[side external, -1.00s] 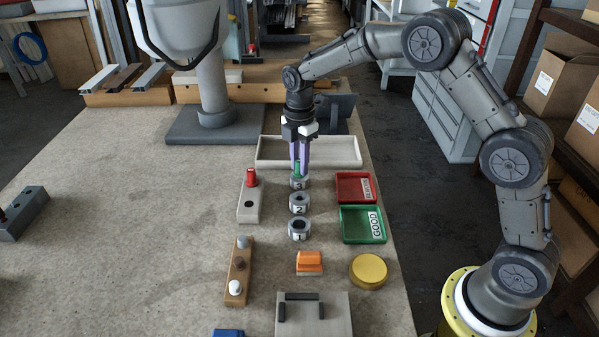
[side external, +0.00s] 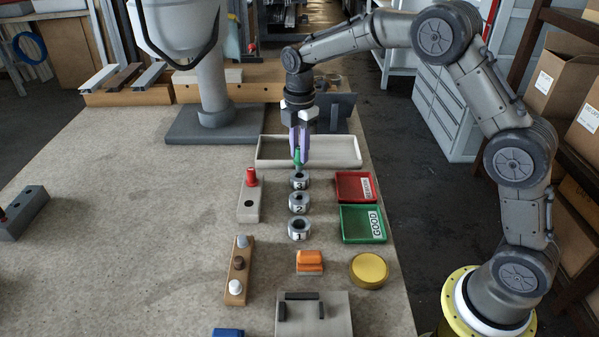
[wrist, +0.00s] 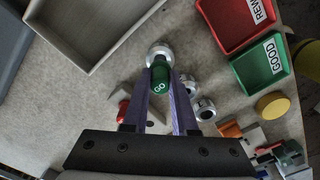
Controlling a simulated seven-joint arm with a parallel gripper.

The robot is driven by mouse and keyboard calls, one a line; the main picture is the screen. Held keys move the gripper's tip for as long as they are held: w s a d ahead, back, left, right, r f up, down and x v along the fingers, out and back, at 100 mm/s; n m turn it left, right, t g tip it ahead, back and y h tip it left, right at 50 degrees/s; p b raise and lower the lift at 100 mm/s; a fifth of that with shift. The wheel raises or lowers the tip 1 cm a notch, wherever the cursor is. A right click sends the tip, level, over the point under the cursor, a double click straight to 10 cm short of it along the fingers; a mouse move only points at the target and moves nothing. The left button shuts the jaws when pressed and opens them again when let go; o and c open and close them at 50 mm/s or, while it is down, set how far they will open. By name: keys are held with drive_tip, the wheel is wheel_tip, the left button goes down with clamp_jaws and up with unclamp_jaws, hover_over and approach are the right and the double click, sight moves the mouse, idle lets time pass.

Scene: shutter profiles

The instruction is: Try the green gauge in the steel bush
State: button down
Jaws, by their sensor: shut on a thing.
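My gripper (side external: 299,160) is shut on the green gauge (side external: 297,157), which it holds upright at the farthest of the numbered steel bushes. That bush (side external: 299,181) bears a 3. The gauge's lower end is at or just above the bush's mouth; I cannot tell whether the tip is inside. In the wrist view the green gauge (wrist: 160,75) sits between my fingertips and overlaps the bush (wrist: 158,51), hiding part of its bore. Steel bush 2 (side external: 299,203) and steel bush 1 (side external: 299,229) stand in line nearer the camera, their bores open.
A pale block (side external: 248,208) holds a red gauge (side external: 251,177) and has one empty hole. Right of the bushes lie a red tray (side external: 342,199) and a green GOOD tray (side external: 347,234). A long pale tray (side external: 268,161) is behind. The bench's left side is mostly clear.

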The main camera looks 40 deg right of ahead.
drive_tip(key=shift+r, duration=1.35)
